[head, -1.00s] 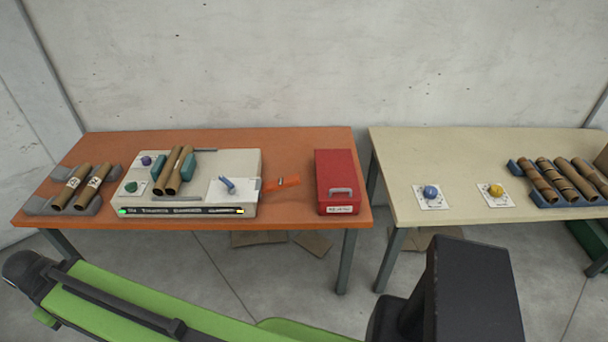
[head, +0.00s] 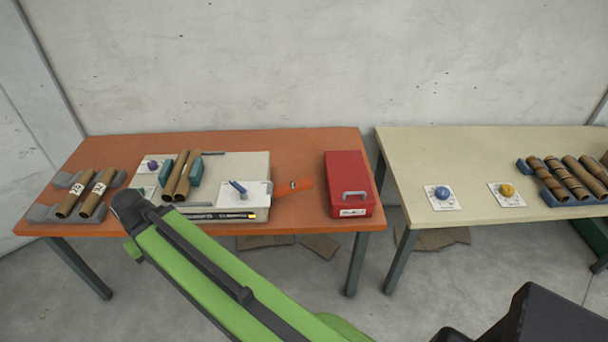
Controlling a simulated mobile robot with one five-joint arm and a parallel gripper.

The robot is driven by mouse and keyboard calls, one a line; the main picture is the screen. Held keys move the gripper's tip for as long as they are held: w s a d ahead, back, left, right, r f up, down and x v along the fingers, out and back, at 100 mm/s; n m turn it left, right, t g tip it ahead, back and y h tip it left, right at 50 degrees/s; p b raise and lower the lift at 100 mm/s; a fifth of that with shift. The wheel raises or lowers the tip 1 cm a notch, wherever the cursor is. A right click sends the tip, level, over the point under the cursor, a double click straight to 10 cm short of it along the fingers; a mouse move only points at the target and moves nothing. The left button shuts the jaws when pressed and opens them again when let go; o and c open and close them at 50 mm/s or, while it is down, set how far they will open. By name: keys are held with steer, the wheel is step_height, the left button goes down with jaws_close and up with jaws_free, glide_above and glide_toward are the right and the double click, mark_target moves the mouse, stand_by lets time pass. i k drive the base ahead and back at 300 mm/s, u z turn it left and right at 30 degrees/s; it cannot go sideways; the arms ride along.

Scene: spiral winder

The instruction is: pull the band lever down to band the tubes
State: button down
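The banding machine (head: 222,165) is a pale flat unit on the orange table. Two brown tubes (head: 181,175) lie side by side on it between teal blocks (head: 196,171). A blue lever (head: 238,187) stands tilted on a white plate at its right. An orange handle-like piece (head: 294,186) sticks out at its right edge. I cannot tell which of these two is the band lever. My green arm reaches up from the bottom, its dark end in front of the machine's front left corner. My gripper's fingers do not show.
Two labelled tubes (head: 84,192) lie in a grey rack at the left. A red box (head: 348,184) stands right of the machine. The cream table (head: 480,165) holds a blue knob (head: 442,193), a yellow knob (head: 507,190) and a rack of several tubes. A gap separates the tables.

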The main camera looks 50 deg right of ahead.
mark_target(301, 184)
steer(key=i, duration=0.95)
